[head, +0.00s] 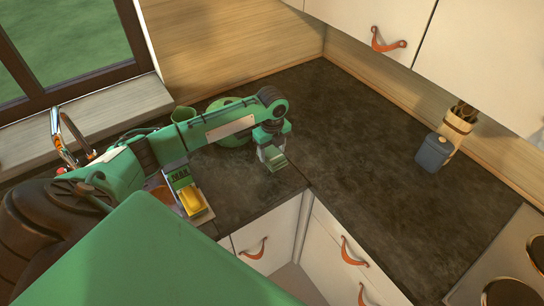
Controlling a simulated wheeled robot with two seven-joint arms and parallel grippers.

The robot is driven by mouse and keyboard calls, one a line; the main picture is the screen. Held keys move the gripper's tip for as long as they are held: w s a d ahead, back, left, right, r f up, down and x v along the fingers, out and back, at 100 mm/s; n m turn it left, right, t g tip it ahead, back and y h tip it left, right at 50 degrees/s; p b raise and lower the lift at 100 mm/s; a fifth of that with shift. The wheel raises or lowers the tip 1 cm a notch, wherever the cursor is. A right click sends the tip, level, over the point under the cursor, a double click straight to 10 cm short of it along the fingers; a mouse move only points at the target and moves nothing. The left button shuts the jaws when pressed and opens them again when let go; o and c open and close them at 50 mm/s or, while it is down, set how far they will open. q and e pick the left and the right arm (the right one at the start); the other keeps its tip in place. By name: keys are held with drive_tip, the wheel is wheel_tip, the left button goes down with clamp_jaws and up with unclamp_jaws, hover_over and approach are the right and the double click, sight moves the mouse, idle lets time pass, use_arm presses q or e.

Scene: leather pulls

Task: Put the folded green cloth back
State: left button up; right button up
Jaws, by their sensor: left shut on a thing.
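My left arm reaches in from the left over the dark countertop. Its gripper (272,157) is shut near the counter's inner corner, a little behind the front edge. A small grey-green folded piece (278,164), which looks like the folded green cloth, is at its fingertips. The fingers partly hide it, and I cannot tell whether it touches the counter. My right gripper is not in view.
A green round dish (232,138) and a green cup (183,114) stand behind my left arm. A yellow sponge (191,199) and a green box (180,176) are near the sink side. A blue-grey canister (434,152) stands right; the counter (360,150) between is clear.

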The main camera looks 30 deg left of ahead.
sight(272, 159)
use_arm(q)
wheel_tip(272, 159, down, 4)
drive_tip(key=shift+f+p, duration=0.25)
drive_tip(key=shift+p, duration=0.3)
drive_tip(key=o, duration=0.9)
drive_tip(key=shift+f, duration=0.15)
drive_tip(key=shift+o, duration=0.2)
wheel_tip(272, 159, up, 11)
drive_tip(key=b, duration=0.3)
drive_tip(key=shift+r, duration=0.7)
